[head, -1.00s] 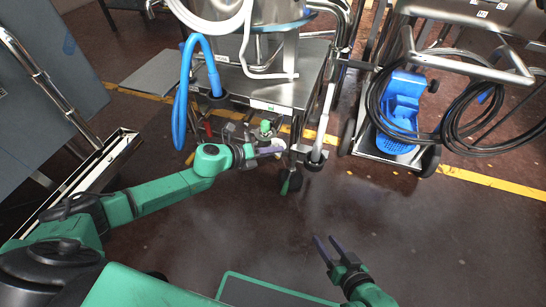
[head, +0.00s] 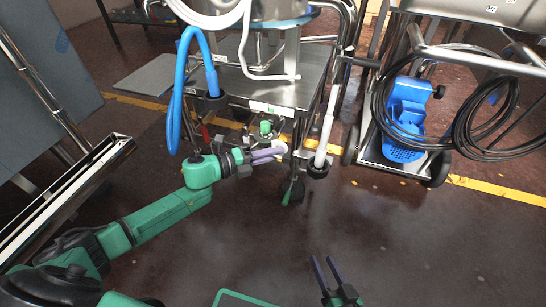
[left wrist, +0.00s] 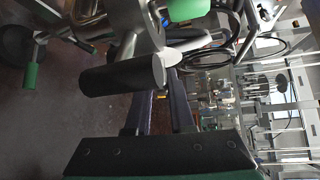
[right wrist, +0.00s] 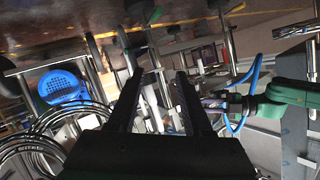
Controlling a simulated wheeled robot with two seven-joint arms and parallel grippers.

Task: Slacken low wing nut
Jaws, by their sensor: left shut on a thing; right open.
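The low wing nut appears to be the pale piece (head: 281,147) at my left fingertips, below the steel cart's shelf. In the left wrist view, a light grey end piece with a small lug (left wrist: 160,70) sits on a dark cylinder, at the fingertips. My left gripper (head: 278,154) is shut on this piece, which I take for the wing nut. The fingers hide part of it, and its wings are not clear. My right gripper (head: 324,268) is open and empty above the floor; its two spread fingers show in the right wrist view (right wrist: 158,82).
The steel cart (head: 285,88) carries a blue hose (head: 177,95) and a green knob (head: 265,127) near my left gripper. A white-grey bar (head: 327,120) stands just right. A trolley with a blue unit (head: 408,105) and coiled black cable is farther right. The front floor is clear.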

